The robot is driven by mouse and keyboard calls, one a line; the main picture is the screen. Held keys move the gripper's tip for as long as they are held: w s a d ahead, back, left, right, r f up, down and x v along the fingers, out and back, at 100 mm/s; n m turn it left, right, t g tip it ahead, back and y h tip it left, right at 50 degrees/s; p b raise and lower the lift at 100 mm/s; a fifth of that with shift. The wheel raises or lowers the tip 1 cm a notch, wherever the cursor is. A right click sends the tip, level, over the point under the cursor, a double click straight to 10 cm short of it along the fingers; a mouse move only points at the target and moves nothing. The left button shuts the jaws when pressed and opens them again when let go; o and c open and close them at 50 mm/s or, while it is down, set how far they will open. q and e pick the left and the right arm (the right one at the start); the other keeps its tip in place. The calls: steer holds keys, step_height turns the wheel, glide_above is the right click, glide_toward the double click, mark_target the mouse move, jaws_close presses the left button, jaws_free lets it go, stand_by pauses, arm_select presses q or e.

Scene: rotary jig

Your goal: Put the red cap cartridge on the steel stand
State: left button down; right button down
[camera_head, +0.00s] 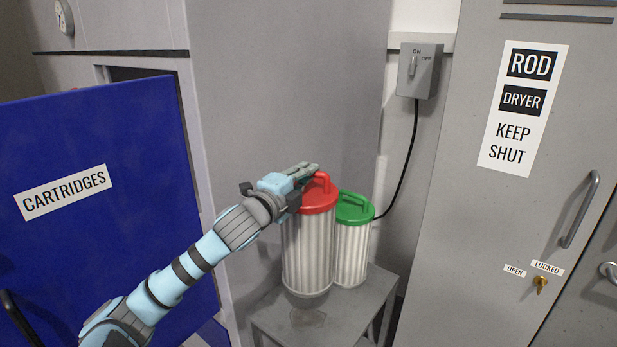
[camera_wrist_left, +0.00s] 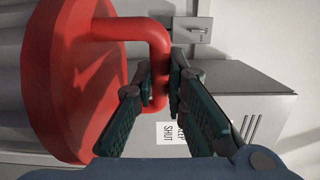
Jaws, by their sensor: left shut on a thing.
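The red cap cartridge (camera_head: 307,245) is a white pleated cylinder with a red lid and handle. It hangs upright over the front part of the steel stand (camera_head: 270,318). A dark patch shows on the stand top below it, and its base appears slightly above the surface. My left gripper (camera_head: 312,169) is shut on the red handle at the top of the lid. In the left wrist view the two fingers (camera_wrist_left: 167,88) close around the red handle (camera_wrist_left: 160,45), beside the red lid (camera_wrist_left: 85,80). My right gripper is out of view.
A green cap cartridge (camera_head: 353,245) stands on the stand, close behind and right of the red one. The blue cartridges door (camera_head: 100,220) is open at left. A switch box (camera_head: 418,72) with a cable and the rod dryer door (camera_head: 470,210) are at right.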

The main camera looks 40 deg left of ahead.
arm_select(q)
step_height(320, 180, down, 16)
steer(key=shift+d+r+b, duration=0.1)
steer(key=shift+r+b, duration=0.1)
steer(key=shift+b, duration=1)
steer(key=c, duration=1.9)
jaws_free()
steer(key=shift+o, duration=1.3)
steer(key=shift+s, duration=0.1)
steer(key=s, duration=0.3)
steer(key=s+b, duration=0.1)
steer(key=s, duration=0.1)
steer(key=shift+s+d+f, duration=0.2)
steer(key=shift+s+d, duration=0.05)
steer(key=shift+d, duration=0.15)
steer(key=p, duration=0.2)
glide_toward(293, 247)
steer(key=w, duration=0.3)
steer(key=shift+w+a+r, duration=0.2)
steer(key=shift+w+a, duration=0.15)
steer(key=shift+w, duration=0.05)
